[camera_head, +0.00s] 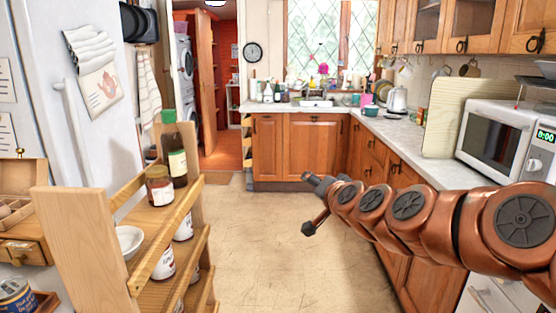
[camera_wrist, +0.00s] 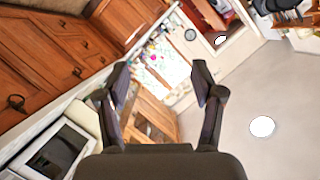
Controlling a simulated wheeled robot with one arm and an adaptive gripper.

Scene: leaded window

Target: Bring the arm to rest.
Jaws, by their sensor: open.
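My copper-coloured arm reaches in from the right of the head view, stretched out over the kitchen floor beside the right-hand counter. My gripper (camera_head: 310,204) is at its far end, small and dark, in mid-air. In the wrist view my gripper (camera_wrist: 160,82) shows two dark fingers spread well apart. Nothing is between them but the distant window and cabinets. The gripper is open, empty and touching nothing that I can see.
A wooden shelf rack (camera_head: 85,240) with a bottle (camera_head: 174,150), a jar (camera_head: 159,186) and a white bowl (camera_head: 130,240) stands at the left. The right counter holds a microwave (camera_head: 497,137) and a cream board (camera_head: 455,115). The floor (camera_head: 265,250) between is clear.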

